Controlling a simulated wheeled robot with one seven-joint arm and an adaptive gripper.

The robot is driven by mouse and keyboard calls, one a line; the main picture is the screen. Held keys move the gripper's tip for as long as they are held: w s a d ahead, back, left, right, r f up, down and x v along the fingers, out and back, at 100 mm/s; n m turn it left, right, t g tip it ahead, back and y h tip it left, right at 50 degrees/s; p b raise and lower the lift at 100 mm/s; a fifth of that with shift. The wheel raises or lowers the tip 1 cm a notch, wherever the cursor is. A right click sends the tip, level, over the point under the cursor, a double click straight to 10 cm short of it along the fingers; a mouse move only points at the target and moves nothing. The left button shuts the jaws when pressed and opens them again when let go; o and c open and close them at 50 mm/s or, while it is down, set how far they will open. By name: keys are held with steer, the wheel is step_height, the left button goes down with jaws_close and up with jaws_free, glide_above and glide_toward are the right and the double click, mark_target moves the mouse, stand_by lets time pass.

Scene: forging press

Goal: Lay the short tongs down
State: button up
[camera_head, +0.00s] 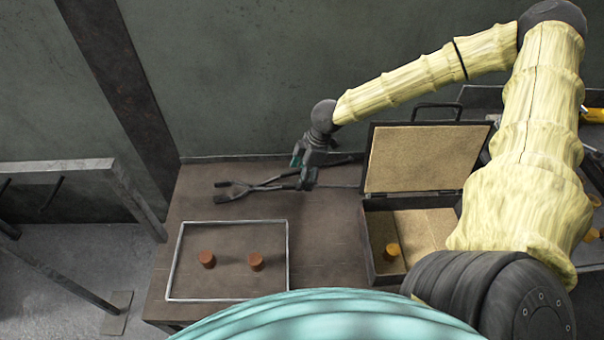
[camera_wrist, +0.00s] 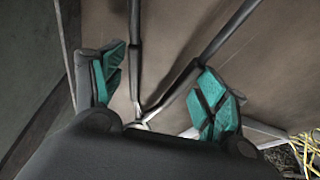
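The dark metal tongs (camera_head: 258,188) are near the back left of the brown table, stretched sideways with one end to the left and the other at my gripper. In the wrist view two dark arms of the tongs (camera_wrist: 188,76) converge toward the gap between my fingers. My gripper (camera_head: 306,178) is low over the back of the table, pointing down. Its teal-padded fingers (camera_wrist: 160,95) stand well apart, and no pad visibly presses on the tongs. Whether the tongs rest fully on the table is hard to tell. My palm hides their near end in the wrist view.
A white-outlined rectangle (camera_head: 287,258) on the table (camera_head: 328,245) surrounds two orange-brown cylinders (camera_head: 206,259) (camera_head: 256,262). An open case (camera_head: 370,245) to the right holds another orange cylinder (camera_head: 391,251). Its raised lid (camera_head: 425,160) stands right of my gripper. The wall is close behind.

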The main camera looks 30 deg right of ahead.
steer(key=o, duration=0.5)
steer(key=shift+f, duration=0.1)
steer(key=shift+v, duration=6.05)
